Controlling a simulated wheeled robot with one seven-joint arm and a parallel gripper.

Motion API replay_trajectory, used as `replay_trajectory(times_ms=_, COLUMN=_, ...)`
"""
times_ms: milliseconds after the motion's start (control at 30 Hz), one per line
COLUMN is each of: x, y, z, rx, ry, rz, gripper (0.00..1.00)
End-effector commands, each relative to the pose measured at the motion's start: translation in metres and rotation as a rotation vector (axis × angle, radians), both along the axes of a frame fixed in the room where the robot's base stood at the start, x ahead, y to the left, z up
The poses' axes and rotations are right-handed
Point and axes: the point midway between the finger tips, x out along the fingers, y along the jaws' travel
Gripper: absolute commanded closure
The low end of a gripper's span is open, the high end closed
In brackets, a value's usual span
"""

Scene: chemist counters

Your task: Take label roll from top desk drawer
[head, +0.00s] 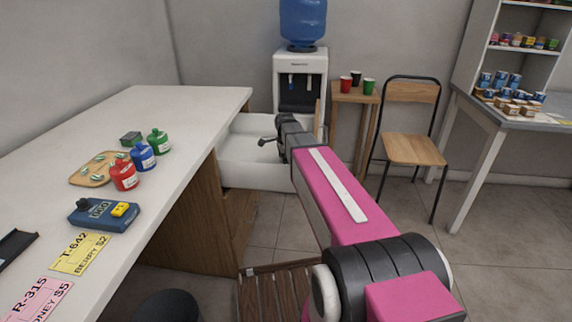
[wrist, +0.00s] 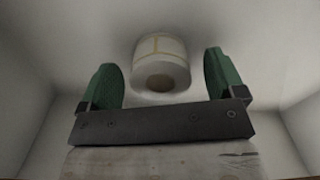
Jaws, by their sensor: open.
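A white label roll (wrist: 161,66) shows in the wrist view, lying inside the white drawer (wrist: 35,65), with its dark core hole facing me. My gripper (wrist: 163,80) is open, with one green finger on each side of the roll and a gap to each. I cannot tell whether the fingers are level with it in depth. In the head view my gripper (head: 268,141) is at the open white drawer (head: 240,173) of the desk (head: 120,118). The roll is hidden in the head view.
The desk holds red, blue and green bottles (head: 143,157), a wooden tray (head: 84,177), a blue device (head: 103,213) and label cards (head: 81,253). A water cooler (head: 300,75), small table (head: 354,98) and chair (head: 412,148) stand behind. Drawer walls surround my gripper.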

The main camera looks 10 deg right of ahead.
Motion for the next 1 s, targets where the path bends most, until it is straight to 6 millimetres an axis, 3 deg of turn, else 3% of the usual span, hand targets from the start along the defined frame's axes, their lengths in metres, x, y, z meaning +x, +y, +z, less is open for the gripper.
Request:
replay_trajectory(times_ms=133, x=0.0, y=0.0, z=0.0, rx=0.0, ry=0.0, rz=0.0, gripper=0.11)
replay_trajectory(times_ms=167, x=0.0, y=0.0, z=0.0, rx=0.0, ry=0.0, rz=0.0, gripper=0.18)
replay_trajectory(times_ms=300, x=0.0, y=0.0, z=0.0, rx=0.0, ry=0.0, rz=0.0, gripper=0.64)
replay_trajectory(times_ms=333, x=0.0, y=0.0, z=0.0, rx=0.0, ry=0.0, rz=0.0, gripper=0.66)
replay_trajectory(times_ms=700, x=0.0, y=0.0, z=0.005, rx=0.0, ry=-0.001, rz=0.0, gripper=0.66)
replay_trajectory(times_ms=1000, x=0.0, y=0.0, z=0.05, rx=0.0, ry=-0.003, rz=0.0, gripper=0.66)
